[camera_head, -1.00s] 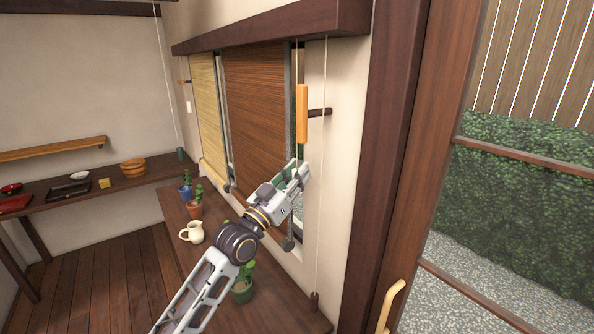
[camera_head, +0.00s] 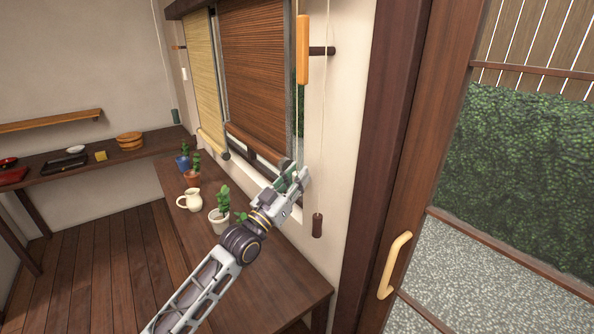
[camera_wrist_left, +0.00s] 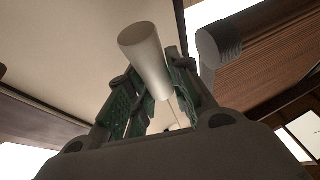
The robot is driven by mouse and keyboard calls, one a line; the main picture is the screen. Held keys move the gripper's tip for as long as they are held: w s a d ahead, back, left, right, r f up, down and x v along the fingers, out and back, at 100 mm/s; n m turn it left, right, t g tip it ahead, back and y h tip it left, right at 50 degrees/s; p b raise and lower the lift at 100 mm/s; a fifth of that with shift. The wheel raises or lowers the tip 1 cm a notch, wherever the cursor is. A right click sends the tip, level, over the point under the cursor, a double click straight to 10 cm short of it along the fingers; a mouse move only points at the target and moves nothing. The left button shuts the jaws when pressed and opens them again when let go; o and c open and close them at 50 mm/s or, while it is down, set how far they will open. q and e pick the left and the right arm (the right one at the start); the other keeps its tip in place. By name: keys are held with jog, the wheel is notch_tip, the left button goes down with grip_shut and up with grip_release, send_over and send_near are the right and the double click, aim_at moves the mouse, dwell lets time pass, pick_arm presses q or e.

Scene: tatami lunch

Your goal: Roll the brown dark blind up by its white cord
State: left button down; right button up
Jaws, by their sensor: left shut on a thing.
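The brown dark blind (camera_head: 254,70) hangs in the window in the head view, with its bottom rail (camera_head: 254,143) showing above open glass. My left gripper (camera_head: 294,184) is in front of the wall just below and right of that rail. In the left wrist view, my left gripper (camera_wrist_left: 155,100) is shut on a white cylindrical pull (camera_wrist_left: 143,48), likely that of the white cord. A thin pale cord (camera_head: 301,125) runs down towards the gripper. My right gripper is out of view.
A second cord with a brown weight (camera_head: 317,226) hangs to the right. An orange handle (camera_head: 303,50) is on the wall. A yellow blind (camera_head: 204,90) hangs left. A jug (camera_head: 190,199) and potted plants (camera_head: 219,222) stand on the bench below. A glazed door is at right.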

pick_arm(q)
notch_tip(320, 180, down, 6)
jog(key=b, duration=0.2)
jog(key=shift+f+b, duration=0.25)
jog(key=shift+b, duration=0.05)
notch_tip(320, 180, down, 16)
jog(key=b, duration=0.7)
jog(key=shift+f+b, duration=0.2)
jog(key=shift+b, duration=0.1)
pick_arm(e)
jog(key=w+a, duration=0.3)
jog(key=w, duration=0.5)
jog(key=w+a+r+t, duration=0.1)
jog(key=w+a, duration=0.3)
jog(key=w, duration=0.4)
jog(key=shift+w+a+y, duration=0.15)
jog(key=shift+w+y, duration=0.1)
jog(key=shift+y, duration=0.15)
pick_arm(q)
jog(key=c, duration=1.3)
grip_release()
jog(key=shift+o, duration=0.2)
jog(key=shift+r, duration=0.1)
